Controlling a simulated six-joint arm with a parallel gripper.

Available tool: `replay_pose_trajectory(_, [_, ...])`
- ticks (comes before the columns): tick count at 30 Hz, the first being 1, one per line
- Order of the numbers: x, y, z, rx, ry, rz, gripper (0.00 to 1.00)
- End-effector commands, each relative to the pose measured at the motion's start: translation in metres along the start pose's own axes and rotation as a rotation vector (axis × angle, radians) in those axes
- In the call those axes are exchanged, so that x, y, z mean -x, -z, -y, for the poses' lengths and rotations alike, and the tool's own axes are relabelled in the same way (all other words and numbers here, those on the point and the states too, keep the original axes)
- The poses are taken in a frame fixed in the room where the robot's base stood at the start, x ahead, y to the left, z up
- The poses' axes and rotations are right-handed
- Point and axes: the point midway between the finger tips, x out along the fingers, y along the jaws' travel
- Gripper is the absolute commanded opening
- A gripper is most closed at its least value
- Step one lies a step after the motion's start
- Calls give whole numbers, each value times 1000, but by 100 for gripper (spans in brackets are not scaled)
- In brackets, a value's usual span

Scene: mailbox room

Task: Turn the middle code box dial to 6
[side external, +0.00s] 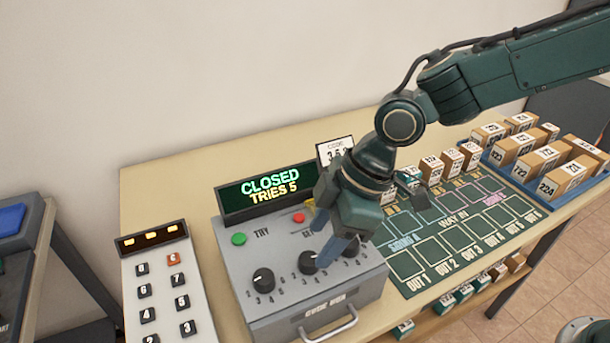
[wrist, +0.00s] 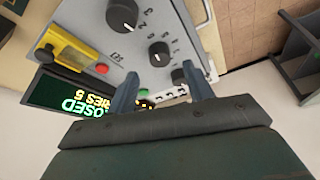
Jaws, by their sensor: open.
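The grey code box (side external: 236,262) has three black dials in a slanting row. The middle dial (side external: 308,262) shows beside my gripper (side external: 342,249) and is partly covered by a finger; it also shows in the wrist view (wrist: 160,53). My gripper is open and empty, fingers pointing down at the box. In the wrist view its two fingertips (wrist: 161,70) lie to either side of the middle dial; I cannot tell whether they touch it. The left dial (side external: 263,280) is clear and the right dial (side external: 350,245) is partly hidden. The middle dial's setting is unreadable.
The box's display (side external: 268,190) reads CLOSED, TRIES 5. A green button (side external: 239,239) and a red button (side external: 298,218) sit behind the dials. A keypad (side external: 160,290) stands left, a sorting mat (side external: 440,240) right. A code card (side external: 334,150) is behind, partly hidden.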

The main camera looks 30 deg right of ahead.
Motion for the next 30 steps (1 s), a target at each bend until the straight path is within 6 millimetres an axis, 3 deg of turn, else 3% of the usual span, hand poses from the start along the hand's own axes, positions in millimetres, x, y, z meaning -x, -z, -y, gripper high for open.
replay_pose_trajectory(9, [-37,0,0,1,1,1,52])
replay_pose_trajectory(23, [-46,0,0,1,-1,-1,52])
replay_pose_trajectory(26, [-45,0,0,1,0,-1,38])
replay_pose_trajectory(30, [-45,0,0,1,0,-1,10])
